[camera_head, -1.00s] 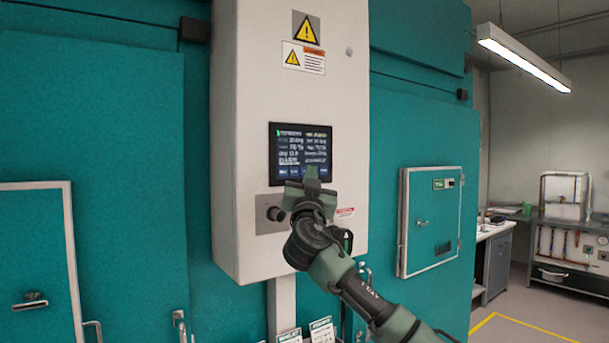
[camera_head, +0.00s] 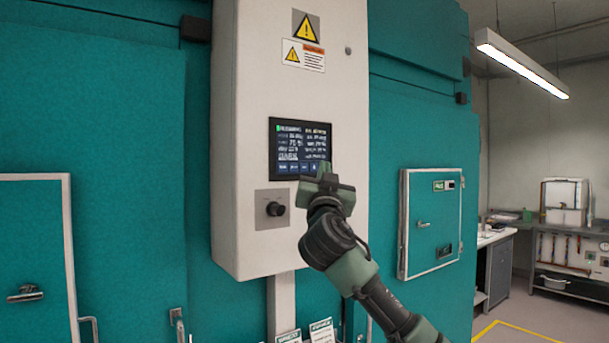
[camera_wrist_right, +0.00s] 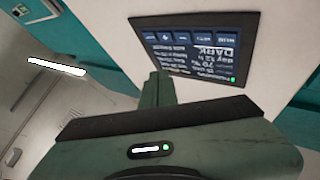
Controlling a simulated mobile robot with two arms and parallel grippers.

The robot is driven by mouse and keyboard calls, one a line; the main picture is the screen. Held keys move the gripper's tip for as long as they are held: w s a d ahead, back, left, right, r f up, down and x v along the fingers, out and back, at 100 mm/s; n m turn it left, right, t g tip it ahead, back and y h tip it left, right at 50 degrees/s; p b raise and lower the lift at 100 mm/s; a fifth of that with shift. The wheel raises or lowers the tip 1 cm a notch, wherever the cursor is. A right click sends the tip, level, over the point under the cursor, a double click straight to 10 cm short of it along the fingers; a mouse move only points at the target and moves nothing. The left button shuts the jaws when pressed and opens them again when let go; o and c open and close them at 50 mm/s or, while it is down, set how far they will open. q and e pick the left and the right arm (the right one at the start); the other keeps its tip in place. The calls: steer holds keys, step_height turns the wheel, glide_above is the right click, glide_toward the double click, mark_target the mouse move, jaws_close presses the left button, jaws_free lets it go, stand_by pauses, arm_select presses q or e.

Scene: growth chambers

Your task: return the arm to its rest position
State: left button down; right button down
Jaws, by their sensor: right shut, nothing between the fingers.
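My right arm (camera_head: 365,280) comes in from the lower right in the head view. Its right gripper (camera_head: 324,172) is shut and empty, in front of the white control box (camera_head: 235,120), just below and right of the dark screen (camera_head: 295,145). In the right wrist view the gripper's green body (camera_wrist_right: 180,140) fills the lower part, with the lit screen (camera_wrist_right: 195,50) beyond it. A gap shows between gripper and screen there. My left gripper is not in view.
A dark knob (camera_head: 275,209) sits on the box, left of the gripper. Teal chamber walls (camera_head: 110,110) stand on both sides. A small teal door (camera_head: 431,222) is at the right. A bench (camera_head: 497,260) stands farther right, with open floor before it.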

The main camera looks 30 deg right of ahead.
steer(key=shift+s, duration=0.25)
stand_by(0.4)
